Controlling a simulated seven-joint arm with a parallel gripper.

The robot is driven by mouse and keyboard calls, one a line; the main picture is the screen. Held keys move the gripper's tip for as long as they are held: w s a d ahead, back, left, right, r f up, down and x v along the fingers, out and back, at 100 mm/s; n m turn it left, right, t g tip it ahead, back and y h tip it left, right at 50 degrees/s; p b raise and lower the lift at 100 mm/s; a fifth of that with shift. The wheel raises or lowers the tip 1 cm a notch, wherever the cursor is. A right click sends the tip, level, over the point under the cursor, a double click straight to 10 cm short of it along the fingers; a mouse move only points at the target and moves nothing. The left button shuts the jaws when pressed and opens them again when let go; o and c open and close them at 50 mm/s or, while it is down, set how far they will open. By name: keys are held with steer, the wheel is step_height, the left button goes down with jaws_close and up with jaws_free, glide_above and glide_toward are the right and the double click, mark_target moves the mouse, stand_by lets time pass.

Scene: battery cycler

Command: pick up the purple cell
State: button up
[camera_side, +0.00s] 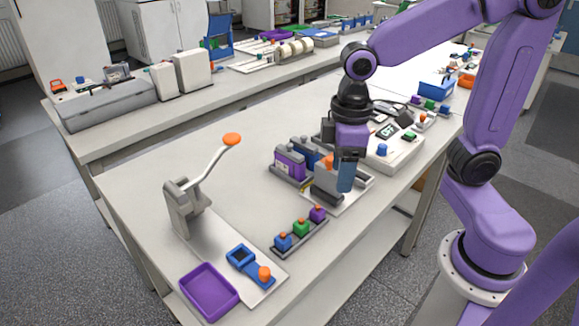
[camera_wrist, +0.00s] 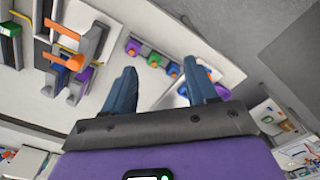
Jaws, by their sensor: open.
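The purple cell (camera_side: 317,215) is a small block with an orange top. It stands at the far right end of a narrow grey rack (camera_side: 287,250), next to a green cell (camera_side: 301,227) and a blue cell (camera_side: 283,242). In the wrist view the purple cell (camera_wrist: 132,47) is at the left end of the row, beyond the fingertips. My gripper (camera_side: 347,178) points down, to the right of and above the purple cell, apart from it. In the wrist view my gripper (camera_wrist: 162,80) has its blue fingers spread, with nothing held between them.
A fixture with a larger purple block (camera_side: 289,163) stands behind the rack, near my gripper. A grey lever press (camera_side: 187,207) with an orange knob stands left. A purple tray (camera_side: 208,291) lies at the front corner.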

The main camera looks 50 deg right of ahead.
steer(key=w+d+r+m, duration=0.1)
steer(key=w+m, duration=0.1)
steer(key=w, duration=0.5)
steer(key=w+d+r+m, duration=0.1)
steer(key=w+d+m, duration=0.1)
steer(key=w, duration=0.5)
steer(key=m, duration=0.5)
glide_above(289, 151)
steer(key=f, duration=1.7)
steer(key=shift+w+d+f, duration=0.2)
steer(key=shift+w+d, duration=0.05)
steer(key=shift+d, duration=0.15)
jaws_close()
steer(key=shift+r, duration=0.2)
